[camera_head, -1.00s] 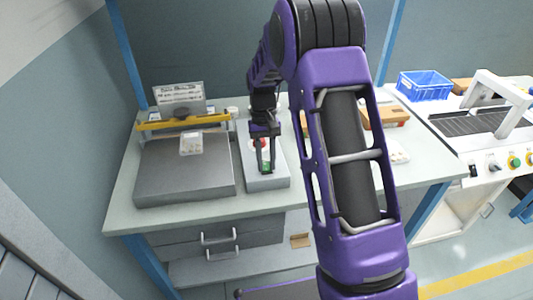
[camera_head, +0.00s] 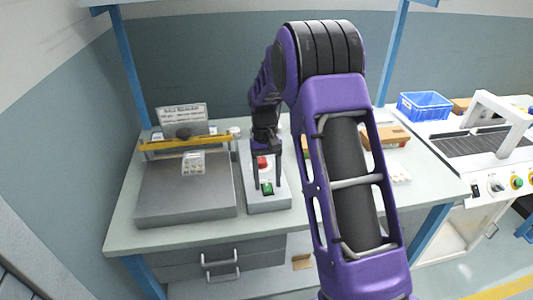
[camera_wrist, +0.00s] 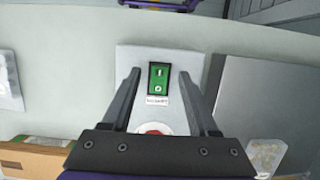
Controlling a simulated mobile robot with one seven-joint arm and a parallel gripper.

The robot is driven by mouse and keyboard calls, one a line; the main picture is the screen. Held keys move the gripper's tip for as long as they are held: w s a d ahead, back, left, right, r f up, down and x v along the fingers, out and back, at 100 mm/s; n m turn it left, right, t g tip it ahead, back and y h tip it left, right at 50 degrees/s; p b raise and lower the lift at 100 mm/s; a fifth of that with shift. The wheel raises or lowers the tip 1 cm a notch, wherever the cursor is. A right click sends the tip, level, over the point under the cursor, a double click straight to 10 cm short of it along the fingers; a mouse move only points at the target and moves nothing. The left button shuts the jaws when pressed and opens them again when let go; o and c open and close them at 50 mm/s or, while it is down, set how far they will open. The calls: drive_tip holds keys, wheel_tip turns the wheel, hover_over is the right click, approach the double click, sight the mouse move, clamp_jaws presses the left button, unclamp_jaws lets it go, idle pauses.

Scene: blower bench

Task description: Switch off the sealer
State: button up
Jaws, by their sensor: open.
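The sealer appears to be the flat grey machine (camera_head: 185,192) with a yellow bar (camera_head: 186,145) on the left of the bench. Beside it stands a light grey control box (camera_head: 268,205) with a red button (camera_head: 262,162) and a green rocker switch (camera_head: 267,188). In the wrist view the switch (camera_wrist: 158,78) shows I and O marks, with a small label below it. Which side is pressed I cannot tell. My gripper (camera_head: 268,180) is open and empty above the box, its fingers on either side of the switch. My gripper partly hides the red button in the wrist view (camera_wrist: 152,128).
A small clear bag (camera_head: 193,163) lies on the grey machine, and a sign (camera_head: 183,116) stands behind it. Cardboard boxes (camera_head: 388,136) sit right of my arm. A blue crate (camera_head: 425,105) and a white machine with knobs (camera_head: 492,187) are farther right.

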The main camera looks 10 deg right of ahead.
drive_tip(key=p+v, duration=0.1)
drive_tip(key=v, duration=1.5)
drive_tip(key=shift+r+p, duration=0.2)
drive_tip(key=shift+p, duration=0.15)
drive_tip(key=shift+r, duration=0.1)
